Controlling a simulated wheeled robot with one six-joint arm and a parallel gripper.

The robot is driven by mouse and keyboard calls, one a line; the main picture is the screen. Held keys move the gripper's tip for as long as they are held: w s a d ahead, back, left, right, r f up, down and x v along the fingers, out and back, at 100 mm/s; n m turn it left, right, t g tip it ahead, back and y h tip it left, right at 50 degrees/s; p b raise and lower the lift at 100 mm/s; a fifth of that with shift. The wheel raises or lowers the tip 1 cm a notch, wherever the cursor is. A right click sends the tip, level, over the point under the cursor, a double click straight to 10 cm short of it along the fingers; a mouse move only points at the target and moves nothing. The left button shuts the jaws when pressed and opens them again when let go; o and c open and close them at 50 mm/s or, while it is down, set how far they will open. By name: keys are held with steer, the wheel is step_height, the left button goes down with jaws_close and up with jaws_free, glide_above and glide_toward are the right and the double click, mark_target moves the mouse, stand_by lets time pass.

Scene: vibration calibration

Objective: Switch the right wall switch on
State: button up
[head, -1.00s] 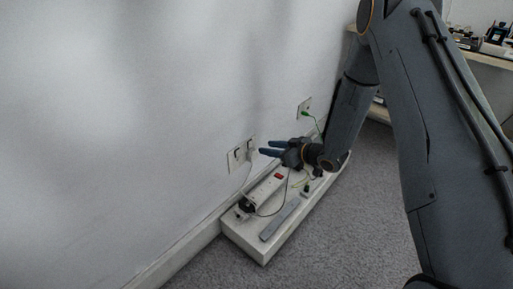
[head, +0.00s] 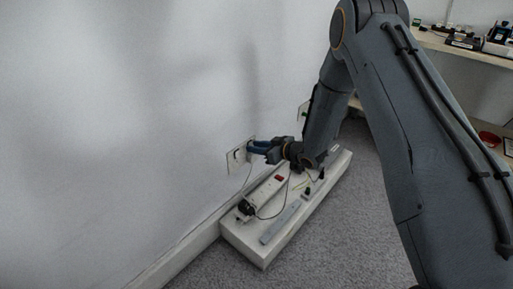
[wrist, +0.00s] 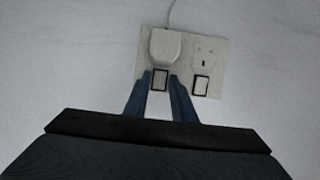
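The white wall plate (head: 231,166) is on the wall just above the white board. In the wrist view the plate (wrist: 219,60) has two dark-framed rocker switches, and the cord runs upward, so this view looks upside down against the head view. One switch (wrist: 160,80) sits between my fingertips; it is on the plate's right side in the head view. The other switch (wrist: 201,86) is clear of the fingers. My gripper (head: 250,146) is at the plate's right part, fingers apart, and it also shows in the wrist view (wrist: 160,76). Contact and switch position cannot be told.
A white plug (wrist: 165,46) with a cord is in the socket beside the switch between my fingers. Below, a white board (head: 262,255) on the carpet carries a power strip (head: 265,192) with a red switch and a grey bar (head: 281,222). Shelves stand at the back right.

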jaws_close()
steer(key=shift+f+t+y+b, duration=0.45)
steer(key=shift+t+y+b, duration=0.35)
steer(key=shift+y, duration=0.3)
steer(key=shift+o, duration=2)
jaws_free()
steer(key=shift+d, duration=0.1)
steer(key=p+v, duration=0.2)
steer(key=v, duration=0.5)
steer(key=shift+s+d, duration=0.25)
steer(key=shift+s, duration=0.05)
